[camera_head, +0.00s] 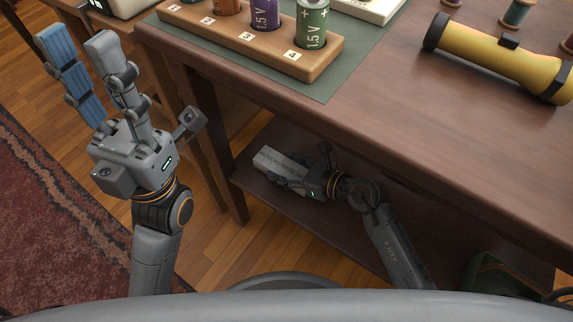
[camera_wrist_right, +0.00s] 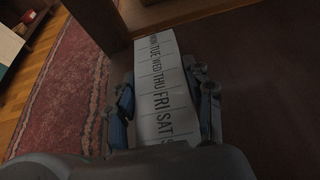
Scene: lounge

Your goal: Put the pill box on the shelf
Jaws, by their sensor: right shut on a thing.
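The pill box (camera_head: 277,160) is a long whitish-grey box. The right wrist view shows day names such as TUE, WED, THU, FRI and SAT along the pill box (camera_wrist_right: 163,85). My right gripper (camera_head: 291,178) is shut on it, with fingers on both sides. It is under the tabletop, over the left part of the dark wooden lower shelf (camera_head: 312,218). I cannot tell whether the box touches the shelf. My left gripper (camera_head: 77,40) is raised, open and empty, left of the table.
The tabletop (camera_head: 400,125) above holds a wooden battery tray (camera_head: 265,53) with several batteries, and a yellow flashlight (camera_head: 500,60). A dark green object (camera_head: 500,275) is at the shelf's right end. A table leg (camera_head: 215,150) stands left of the shelf.

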